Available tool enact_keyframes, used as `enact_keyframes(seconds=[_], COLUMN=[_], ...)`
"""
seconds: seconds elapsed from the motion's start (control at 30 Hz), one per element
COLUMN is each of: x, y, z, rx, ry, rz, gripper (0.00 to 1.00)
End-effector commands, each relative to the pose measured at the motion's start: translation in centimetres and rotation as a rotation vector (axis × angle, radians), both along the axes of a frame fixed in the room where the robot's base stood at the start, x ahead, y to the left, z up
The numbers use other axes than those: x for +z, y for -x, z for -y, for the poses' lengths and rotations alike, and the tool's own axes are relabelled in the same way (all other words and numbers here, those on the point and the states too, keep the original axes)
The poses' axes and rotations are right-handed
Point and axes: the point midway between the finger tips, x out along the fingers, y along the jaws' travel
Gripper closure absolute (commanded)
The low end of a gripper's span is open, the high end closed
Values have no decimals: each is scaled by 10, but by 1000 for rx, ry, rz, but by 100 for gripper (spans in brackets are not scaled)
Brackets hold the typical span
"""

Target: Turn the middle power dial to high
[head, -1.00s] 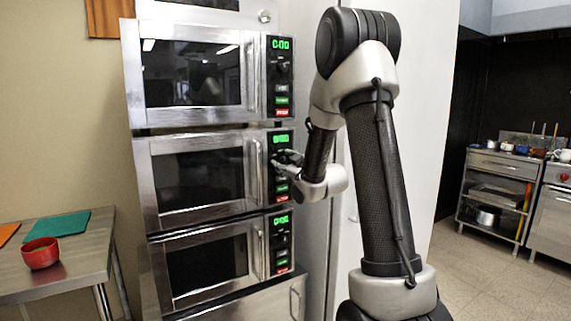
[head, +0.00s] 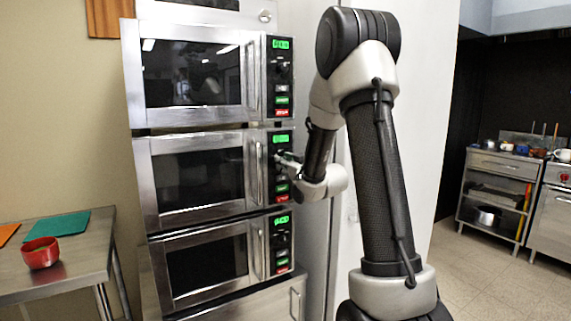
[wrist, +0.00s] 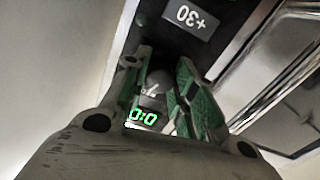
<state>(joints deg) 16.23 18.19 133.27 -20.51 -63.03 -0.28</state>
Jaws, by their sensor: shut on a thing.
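The middle microwave (head: 197,178) of a stack shows in the head view, with its control panel (head: 281,139) and green display at its right edge. My gripper (head: 283,160) is at that panel. In the wrist view my gripper (wrist: 163,68) has its green-padded fingers on either side of the grey, rounded power dial (wrist: 155,84), shut on it. The dial's pointer and setting cannot be read. In the head view the gripper covers the dial. The green display (wrist: 143,117) shows between the fingers in the wrist view, with a +30 button (wrist: 188,16) beyond them.
An upper microwave (head: 195,75) and a lower microwave (head: 210,266) have similar panels. The middle door handle (head: 257,172) is close to the left of my gripper. A steel table (head: 75,267) at left bears a red bowl (head: 41,253) and a teal board (head: 58,224).

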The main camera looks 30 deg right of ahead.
Motion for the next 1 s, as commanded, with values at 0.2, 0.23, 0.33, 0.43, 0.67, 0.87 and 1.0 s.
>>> enact_keyframes(seconds=[0.2, 0.23, 0.33, 0.43, 0.67, 0.87, 1.0], x=[0, 0, 0, -1, -1, -1, -1], y=[0, 0, 0, 0, 0, 0, 0], z=[0, 0, -1, -1, -1, -1, -1], rx=[0, 0, 0, 0, 0, -1, -1], ry=[-204, -232, -323, -409, -569, -659, -694], rz=[-8, -9, -12, -15, -22, -24, -26], gripper=[97, 97, 97, 97, 97, 97, 97])
